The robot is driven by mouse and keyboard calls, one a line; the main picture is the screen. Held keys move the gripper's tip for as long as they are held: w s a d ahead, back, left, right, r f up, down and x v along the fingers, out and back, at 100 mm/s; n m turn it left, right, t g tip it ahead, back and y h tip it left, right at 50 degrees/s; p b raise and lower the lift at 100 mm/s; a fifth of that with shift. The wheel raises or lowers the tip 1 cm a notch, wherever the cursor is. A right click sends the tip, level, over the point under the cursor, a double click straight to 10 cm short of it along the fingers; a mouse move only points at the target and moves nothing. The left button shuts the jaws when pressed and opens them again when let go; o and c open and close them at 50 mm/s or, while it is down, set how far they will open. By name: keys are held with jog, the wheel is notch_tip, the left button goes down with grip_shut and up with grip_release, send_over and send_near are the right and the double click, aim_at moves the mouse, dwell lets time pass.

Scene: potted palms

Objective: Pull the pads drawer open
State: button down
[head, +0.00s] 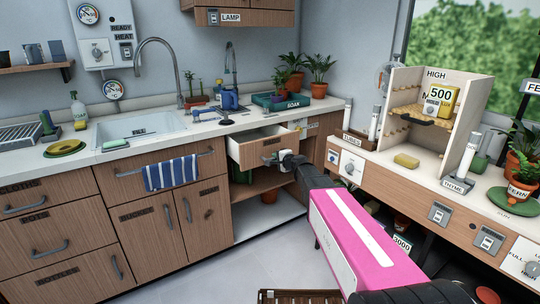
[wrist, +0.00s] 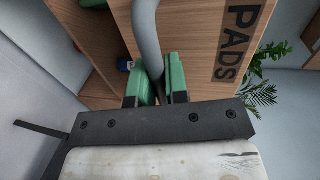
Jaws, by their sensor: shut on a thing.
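The pads drawer (head: 258,151) has a wood front and stands partly pulled out below the counter in the head view; its pale inside shows from above. In the wrist view its wood front (wrist: 203,50) fills the middle, with the dark word PADS on it. My gripper (head: 275,160) is at the drawer front. In the wrist view my gripper (wrist: 157,88) has its green fingers on either side of the grey curved handle (wrist: 147,32), shut on it. The handle's far end is hidden behind the fingers.
An open shelf space (head: 262,186) lies under the drawer. Cabinets with a blue striped towel (head: 171,173) stand to the left. A wood bench (head: 390,190) with a tall divider stands to the right of my arm. The floor (head: 270,260) in front is mostly clear.

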jog(key=f+v, duration=0.2)
jog(key=v, duration=0.9)
jog(key=shift+s+d+f, duration=0.1)
jog(key=shift+f, duration=0.05)
jog(key=c, duration=1.1)
grip_release()
jog(key=shift+s, duration=0.1)
jog(key=v, duration=1)
jog(key=shift+s+d, duration=0.2)
